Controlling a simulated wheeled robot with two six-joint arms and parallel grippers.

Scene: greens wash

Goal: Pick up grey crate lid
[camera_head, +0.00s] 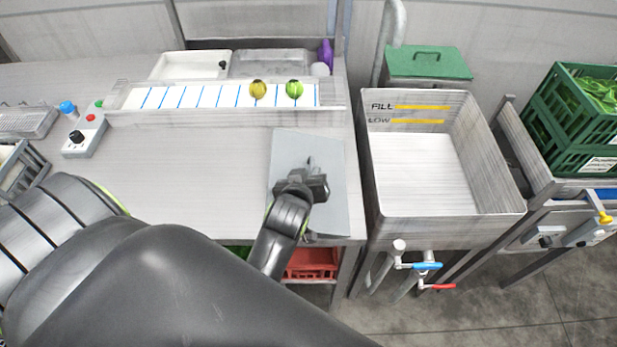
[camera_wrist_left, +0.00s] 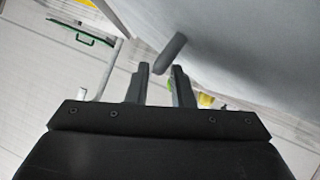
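The grey crate lid (camera_head: 335,160) is a flat blue-grey panel lying at the right end of the worktop, partly hidden by my arm. In the left wrist view the lid (camera_wrist_left: 250,45) fills the upper right, with a dark grey bar handle (camera_wrist_left: 171,53) standing from it. My left gripper (camera_head: 311,176) is over the middle of the lid. In the left wrist view its two fingers (camera_wrist_left: 160,72) are apart, with the handle just beyond the tips and roughly between them. No grip on the handle shows. My right gripper is not in view.
A deep sink (camera_head: 420,175) stands right of the worktop, with a green lidded box (camera_head: 428,64) behind it. A marked white tray (camera_head: 215,97) holds two round items at the back. A red crate (camera_head: 312,264) sits below. The worktop's middle is clear.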

